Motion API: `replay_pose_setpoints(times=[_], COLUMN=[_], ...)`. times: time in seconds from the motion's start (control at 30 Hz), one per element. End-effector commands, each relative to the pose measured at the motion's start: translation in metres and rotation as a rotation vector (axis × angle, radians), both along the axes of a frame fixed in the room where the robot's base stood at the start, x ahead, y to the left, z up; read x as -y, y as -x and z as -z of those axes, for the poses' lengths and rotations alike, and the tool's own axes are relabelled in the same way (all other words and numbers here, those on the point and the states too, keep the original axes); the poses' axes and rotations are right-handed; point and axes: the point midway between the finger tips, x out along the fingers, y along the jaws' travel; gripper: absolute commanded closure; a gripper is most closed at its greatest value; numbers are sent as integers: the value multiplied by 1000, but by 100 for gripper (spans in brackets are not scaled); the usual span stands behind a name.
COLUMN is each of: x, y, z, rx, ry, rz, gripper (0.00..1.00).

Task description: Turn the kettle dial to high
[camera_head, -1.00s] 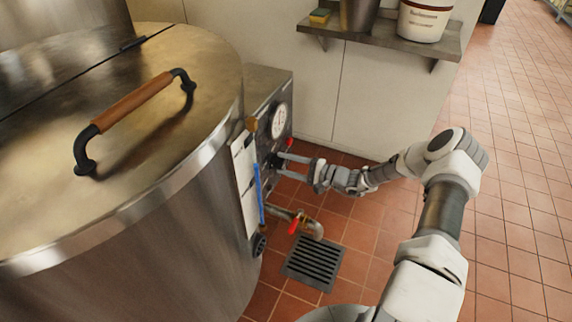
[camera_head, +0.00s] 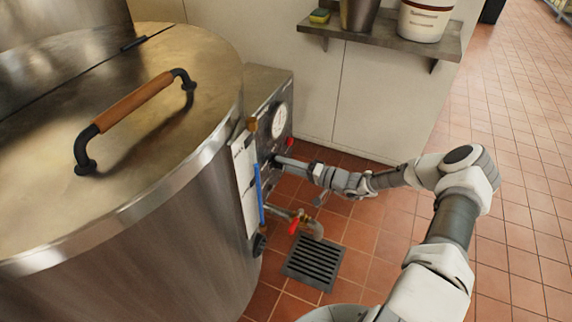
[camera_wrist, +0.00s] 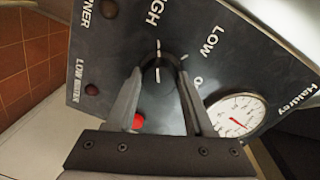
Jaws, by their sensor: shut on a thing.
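The kettle dial (camera_wrist: 157,66) is a dark round knob on the black control panel (camera_wrist: 105,50), partly hidden by my fingers in the wrist view. The word HIGH (camera_wrist: 155,12) is above it in that view and LOW (camera_wrist: 210,42) is to its upper right. A white line shows at the dial, pointing toward HIGH. My gripper (camera_wrist: 156,78) has one finger on each side of the dial and is shut on it. In the head view, my gripper (camera_head: 279,161) reaches the panel from the right, and the dial is mostly hidden.
The large steel kettle (camera_head: 190,215) fills the left. Beside the dial are a gauge (camera_wrist: 238,115) and a red light (camera_wrist: 138,121). Below the panel is a pipe with a red-handled valve (camera_head: 295,225). A wall shelf (camera_head: 390,40) is above. The tiled floor at right is open.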

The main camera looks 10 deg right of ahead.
Motion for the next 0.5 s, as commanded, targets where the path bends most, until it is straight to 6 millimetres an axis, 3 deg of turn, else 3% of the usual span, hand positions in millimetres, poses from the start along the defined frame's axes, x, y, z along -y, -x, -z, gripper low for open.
replay_pose_setpoints(times=[0.5], x=[1], y=[0], z=[1], rx=[27], ry=[22], rz=[1], gripper=[100])
